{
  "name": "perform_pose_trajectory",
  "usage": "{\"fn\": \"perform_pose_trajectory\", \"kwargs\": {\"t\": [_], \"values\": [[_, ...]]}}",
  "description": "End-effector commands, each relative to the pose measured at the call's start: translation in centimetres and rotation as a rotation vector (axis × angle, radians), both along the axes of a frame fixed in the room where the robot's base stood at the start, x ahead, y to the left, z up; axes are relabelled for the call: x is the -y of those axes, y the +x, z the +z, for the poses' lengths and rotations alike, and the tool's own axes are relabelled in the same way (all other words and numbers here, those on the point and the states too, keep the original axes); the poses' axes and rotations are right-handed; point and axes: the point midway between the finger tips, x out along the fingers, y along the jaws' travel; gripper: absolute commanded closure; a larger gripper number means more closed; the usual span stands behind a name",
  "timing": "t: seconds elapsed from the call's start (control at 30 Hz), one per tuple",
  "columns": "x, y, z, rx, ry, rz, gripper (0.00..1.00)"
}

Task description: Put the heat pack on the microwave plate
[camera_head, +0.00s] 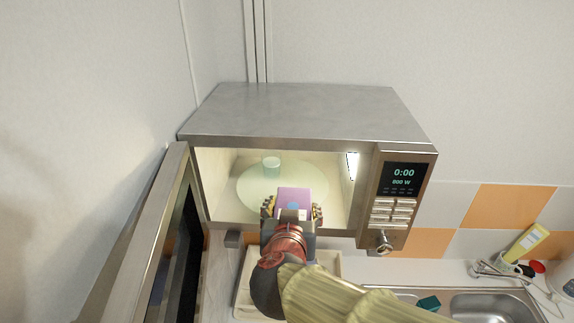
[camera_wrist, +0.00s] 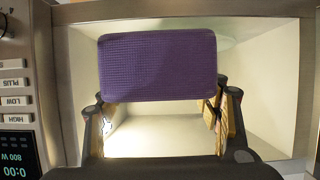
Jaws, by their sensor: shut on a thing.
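The purple heat pack (camera_head: 294,199) is held in my gripper (camera_head: 291,211) at the mouth of the open microwave (camera_head: 300,112). In the wrist view the pack (camera_wrist: 158,65) is a textured purple rectangle spanning the gap between the two fingers of my gripper (camera_wrist: 162,112). My gripper is shut on it. The round, pale green microwave plate (camera_head: 250,188) lies inside the cavity. The pack overlaps the plate's front right part in the head view; I cannot tell its height above the plate. My gripper and the pack hide that part of the plate.
The open microwave door (camera_head: 158,240) is on the left, and the control panel (camera_head: 397,193) on the right.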

Motion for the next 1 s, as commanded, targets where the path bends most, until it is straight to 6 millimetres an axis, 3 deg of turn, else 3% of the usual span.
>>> {"fn": "perform_pose_trajectory", "kwargs": {"t": [0.17, 0.7, 0.83, 1.0], "values": [[0.2, 2.9, 0.2, 0.002, 0.001, -0.004, 0.76], [0.7, 15.5, 0.1, 0.003, 0.002, -0.003, 0.76], [0.6, 17.2, 0.2, 0.004, 0.003, -0.001, 0.76], [0.7, 17.8, -0.3, 0.003, 0.000, 0.000, 0.76]]}}
